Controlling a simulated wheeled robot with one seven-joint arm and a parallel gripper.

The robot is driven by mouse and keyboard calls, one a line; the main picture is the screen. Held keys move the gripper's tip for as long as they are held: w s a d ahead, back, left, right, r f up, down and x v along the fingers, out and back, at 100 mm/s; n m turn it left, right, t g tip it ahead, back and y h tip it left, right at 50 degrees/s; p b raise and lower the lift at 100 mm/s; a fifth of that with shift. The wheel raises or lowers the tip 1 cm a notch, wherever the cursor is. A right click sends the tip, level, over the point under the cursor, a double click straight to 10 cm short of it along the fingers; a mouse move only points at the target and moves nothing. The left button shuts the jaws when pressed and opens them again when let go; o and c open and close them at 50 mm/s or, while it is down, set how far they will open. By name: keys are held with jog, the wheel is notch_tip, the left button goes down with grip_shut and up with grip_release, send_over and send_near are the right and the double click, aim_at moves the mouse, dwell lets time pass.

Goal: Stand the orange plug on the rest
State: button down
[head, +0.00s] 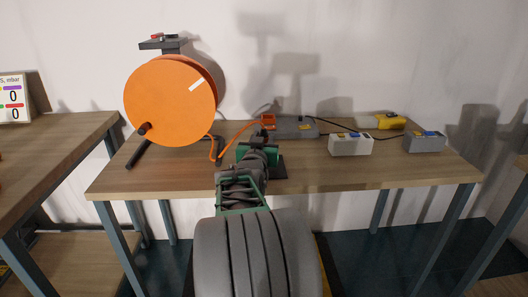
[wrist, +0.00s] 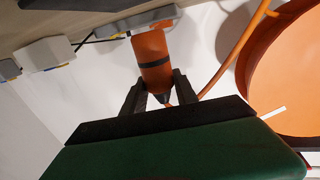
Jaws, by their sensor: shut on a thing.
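The orange plug (wrist: 153,50), with a dark band, is between the two dark fingers of my gripper (wrist: 159,82) in the wrist view. My gripper is shut on it. In the head view, an orange part (head: 267,118) shows just beyond my gripper (head: 266,137), at the left end of a long grey box (head: 297,127). In the wrist view the plug's far end overlaps the grey box (wrist: 112,24); I cannot tell whether they touch. I cannot tell for sure which thing is the rest; a dark flat plate (head: 281,170) lies beside my gripper, partly hidden by it.
A large orange reel (head: 168,100) stands on the left of the wooden table (head: 400,170), with an orange cable (head: 222,152) running from it. A white box (head: 350,146), a grey box (head: 424,144) and a yellow box (head: 390,121) stand on the right. The front right is clear.

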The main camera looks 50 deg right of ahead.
jog(key=shift+w+d+f+b, duration=0.1)
jog(key=shift+d+f+b, duration=0.1)
jog(key=shift+f, duration=0.7)
jog(key=shift+w+d+f+b, duration=0.1)
jog(key=shift+f+b, duration=0.05)
jog(key=shift+f, duration=0.75)
jog(key=shift+f, duration=0.2)
jog(key=c, duration=0.9)
grip_release()
jog(key=shift+c, duration=0.2)
jog(key=shift+r, duration=0.15)
jog(key=shift+s+a+r, duration=0.1)
jog(key=shift+a, duration=0.15)
jog(key=v, duration=1.1)
jog(key=shift+s+a+p, duration=0.2)
jog(key=shift+a+p, duration=0.05)
jog(key=shift+p, duration=0.15)
